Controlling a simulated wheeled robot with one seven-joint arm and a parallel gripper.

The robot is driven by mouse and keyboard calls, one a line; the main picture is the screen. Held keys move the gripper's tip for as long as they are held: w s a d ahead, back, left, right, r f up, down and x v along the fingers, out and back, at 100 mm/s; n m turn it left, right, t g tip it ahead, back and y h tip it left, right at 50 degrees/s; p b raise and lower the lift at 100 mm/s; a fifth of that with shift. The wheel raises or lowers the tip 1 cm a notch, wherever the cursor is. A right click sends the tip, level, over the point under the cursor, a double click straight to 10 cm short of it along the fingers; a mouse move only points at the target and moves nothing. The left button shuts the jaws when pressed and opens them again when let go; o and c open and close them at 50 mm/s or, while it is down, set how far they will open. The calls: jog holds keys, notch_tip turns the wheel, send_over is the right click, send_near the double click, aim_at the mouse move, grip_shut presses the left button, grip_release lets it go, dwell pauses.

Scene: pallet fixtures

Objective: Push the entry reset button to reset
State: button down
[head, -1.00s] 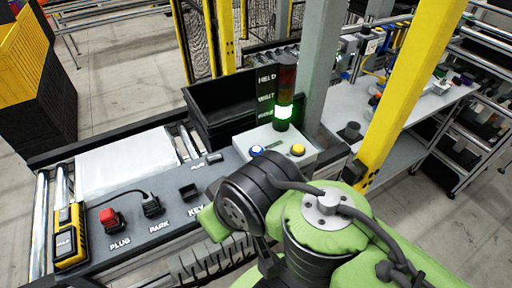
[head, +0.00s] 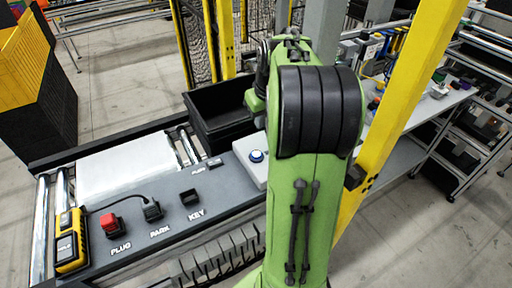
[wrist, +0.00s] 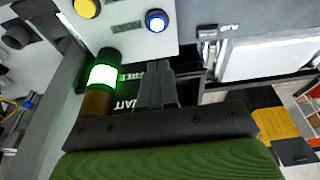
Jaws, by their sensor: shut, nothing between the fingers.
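A light grey button box (head: 247,171) stands at the right end of the dark panel. Its round blue button (head: 257,156) shows just left of my arm in the head view; my arm hides the box's right side. The wrist view shows the blue button (wrist: 156,20) and a yellow button (wrist: 87,7) on the box. In the head view my arm hides the fingertips.
A signal tower (wrist: 103,76) glows green left of my fingers in the wrist view. A black bin (head: 220,118) sits behind the panel. A yellow post (head: 400,105) stands right of my arm. The panel holds a red plug (head: 109,220) and a yellow handheld device (head: 70,240).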

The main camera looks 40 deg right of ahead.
aim_at(255, 153)
jog(key=x, duration=1.3)
jog(key=shift+s+f+b, duration=0.15)
jog(key=shift+s+b, duration=0.2)
jog(key=shift+b, duration=0.05)
jog(key=shift+f, duration=0.45)
